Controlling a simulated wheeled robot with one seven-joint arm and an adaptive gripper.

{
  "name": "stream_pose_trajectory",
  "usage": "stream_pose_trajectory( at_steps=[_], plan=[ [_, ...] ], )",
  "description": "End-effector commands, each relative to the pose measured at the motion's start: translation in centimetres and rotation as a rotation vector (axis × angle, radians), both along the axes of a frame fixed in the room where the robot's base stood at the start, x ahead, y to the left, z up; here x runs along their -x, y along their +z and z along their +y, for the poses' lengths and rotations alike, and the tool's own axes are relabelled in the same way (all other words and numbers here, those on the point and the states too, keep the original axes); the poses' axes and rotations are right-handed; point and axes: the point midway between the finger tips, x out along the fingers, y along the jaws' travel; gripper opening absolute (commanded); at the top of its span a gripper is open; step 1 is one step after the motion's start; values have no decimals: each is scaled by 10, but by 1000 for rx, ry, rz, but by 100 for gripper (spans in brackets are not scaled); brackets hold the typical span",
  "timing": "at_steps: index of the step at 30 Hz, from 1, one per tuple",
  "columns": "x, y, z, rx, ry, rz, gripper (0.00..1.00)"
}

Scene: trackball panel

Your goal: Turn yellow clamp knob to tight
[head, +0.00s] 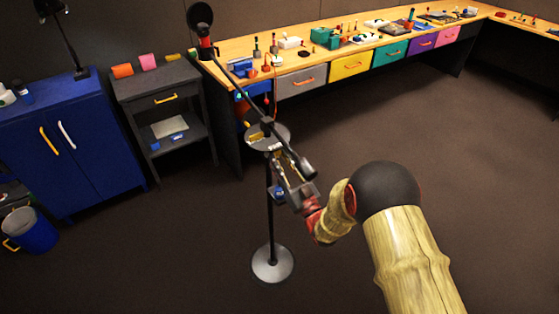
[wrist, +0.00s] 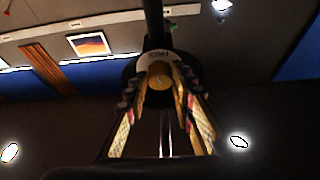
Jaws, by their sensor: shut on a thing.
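The yellow clamp knob (wrist: 159,82) shows in the middle of the wrist view, at the end of a dark clamp on a black boom (head: 230,84). A pale label plate (wrist: 155,57) sits behind it; its lettering is too small to read. My gripper (head: 276,154) reaches up to the clamp near the top of the stand pole (head: 269,195). Its two fingers lie on either side of the knob and are shut on it. In the head view the knob is mostly hidden by the fingers.
The stand's round base (head: 272,264) rests on open brown floor. A grey disc (head: 267,138) surrounds the clamp area. Behind are a wooden workbench (head: 305,62) with coloured drawers, a dark side table (head: 160,90) and a blue cabinet (head: 85,150). The floor to the right is clear.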

Motion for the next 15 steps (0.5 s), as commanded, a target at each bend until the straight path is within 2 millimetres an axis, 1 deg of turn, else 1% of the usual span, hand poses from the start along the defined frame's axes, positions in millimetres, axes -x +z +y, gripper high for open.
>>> stream_pose_trajectory(
  at_steps=[15],
  plan=[
    [-4, 1, -6, 397, -2, -268, 0]
  ],
)
